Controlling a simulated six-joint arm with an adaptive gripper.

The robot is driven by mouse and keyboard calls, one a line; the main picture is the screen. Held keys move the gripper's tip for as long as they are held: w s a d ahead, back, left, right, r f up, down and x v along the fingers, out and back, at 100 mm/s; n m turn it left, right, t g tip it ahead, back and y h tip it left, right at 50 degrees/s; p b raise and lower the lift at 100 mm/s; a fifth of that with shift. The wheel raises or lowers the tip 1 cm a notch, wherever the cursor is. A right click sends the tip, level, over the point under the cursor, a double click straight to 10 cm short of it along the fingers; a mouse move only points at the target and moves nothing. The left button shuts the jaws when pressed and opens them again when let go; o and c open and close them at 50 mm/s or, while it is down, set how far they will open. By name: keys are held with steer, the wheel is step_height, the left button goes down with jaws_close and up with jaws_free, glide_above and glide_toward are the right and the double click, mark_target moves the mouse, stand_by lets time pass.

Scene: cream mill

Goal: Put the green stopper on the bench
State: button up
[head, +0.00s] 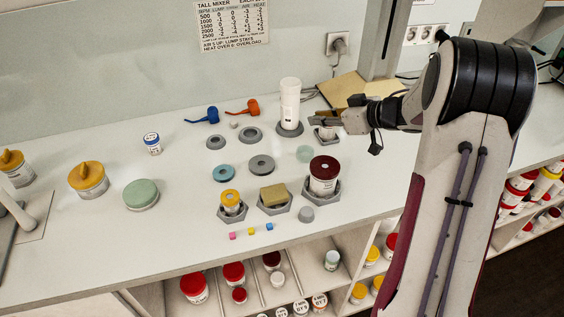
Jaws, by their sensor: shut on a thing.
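My gripper (318,120) is at the back right of the bench (90,240), low over a small white jar (326,133) in a grey holder. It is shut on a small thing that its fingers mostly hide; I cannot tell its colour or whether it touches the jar. A pale green round piece (304,153) lies flat on the bench just in front of the gripper. I cannot tell whether this piece or the held thing is the green stopper. A wide jar with a pale green lid (141,194) stands at the left.
A tall white cylinder (290,103) stands close left of my gripper. A dark-red-topped jar (324,175), a yellow-topped jar (230,199) and a tan block (273,195) sit in hexagonal holders. Grey and blue rings lie mid-bench. The front left of the bench is clear.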

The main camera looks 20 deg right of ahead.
steer(key=s+d, duration=0.6)
steer(key=s, duration=0.2)
steer(key=shift+d+n+y, duration=0.25)
steer(key=shift+n+y, duration=0.05)
steer(key=shift+y, duration=0.1)
glide_above(349, 166)
steer(key=shift+f, duration=3)
steer(key=shift+f, duration=0.1)
steer(key=shift+f, duration=1.8)
steer(key=shift+f, duration=0.15)
steer(key=o, duration=0.8)
steer(key=shift+c, duration=0.2)
